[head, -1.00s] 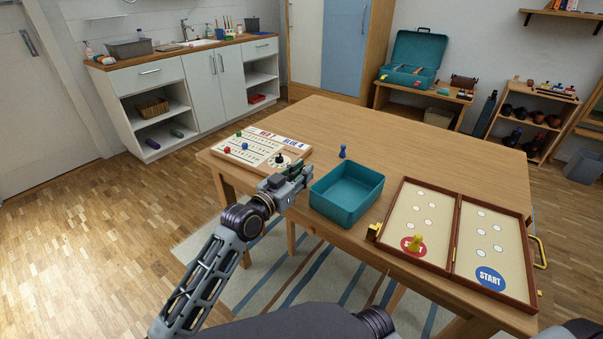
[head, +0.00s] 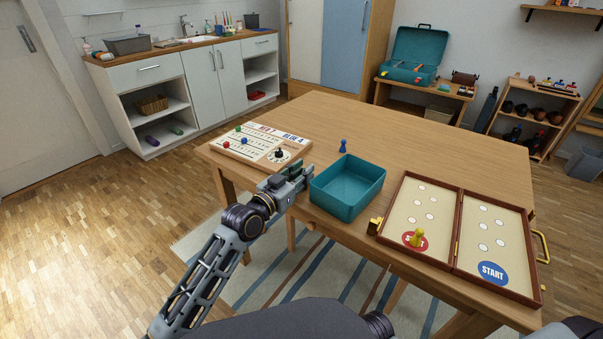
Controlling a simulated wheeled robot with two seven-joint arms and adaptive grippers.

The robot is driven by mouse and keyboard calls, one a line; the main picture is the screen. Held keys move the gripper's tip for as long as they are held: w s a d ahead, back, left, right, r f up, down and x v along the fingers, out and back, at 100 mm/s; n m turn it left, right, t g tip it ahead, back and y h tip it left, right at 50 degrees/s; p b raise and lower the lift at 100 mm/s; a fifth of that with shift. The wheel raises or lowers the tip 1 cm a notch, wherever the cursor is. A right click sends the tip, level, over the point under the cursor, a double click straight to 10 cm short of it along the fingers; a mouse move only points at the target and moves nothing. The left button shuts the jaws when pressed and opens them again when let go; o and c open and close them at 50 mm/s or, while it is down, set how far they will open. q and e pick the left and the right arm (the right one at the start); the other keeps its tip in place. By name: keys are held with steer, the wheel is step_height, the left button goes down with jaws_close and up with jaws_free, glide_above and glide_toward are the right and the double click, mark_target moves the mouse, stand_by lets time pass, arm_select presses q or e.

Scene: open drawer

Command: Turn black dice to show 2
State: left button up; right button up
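The black knob-like piece (head: 279,153) stands on a white round dial at the near right corner of the light wooden score board (head: 243,154). I take it for the black dice; its markings are too small to read. My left gripper (head: 304,174) is just in front of and to the right of the dial, near the table's front edge. It looks apart from the black piece. Its fingers are too small and overlapped to tell their opening. My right gripper is outside the view.
An open teal box (head: 347,207) stands just right of my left gripper, with a blue pawn (head: 343,146) behind it. An open game case (head: 457,240) with a yellow pawn (head: 418,238) lies at the right. The table's (head: 420,140) middle and back are clear.

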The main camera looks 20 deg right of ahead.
arm_select(q)
steer(key=o, duration=0.3)
steer(key=shift+o, duration=0.2)
steer(key=shift+s+a, duration=0.1)
steer(key=shift+a, duration=0.05)
steer(key=shift+s+a, duration=0.4)
steer(key=shift+a, duration=0.2)
steer(key=v, duration=1)
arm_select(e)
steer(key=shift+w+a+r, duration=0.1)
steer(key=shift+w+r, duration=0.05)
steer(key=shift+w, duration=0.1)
arm_select(q)
steer(key=shift+s+a+f, duration=0.1)
steer(key=shift+s, duration=0.1)
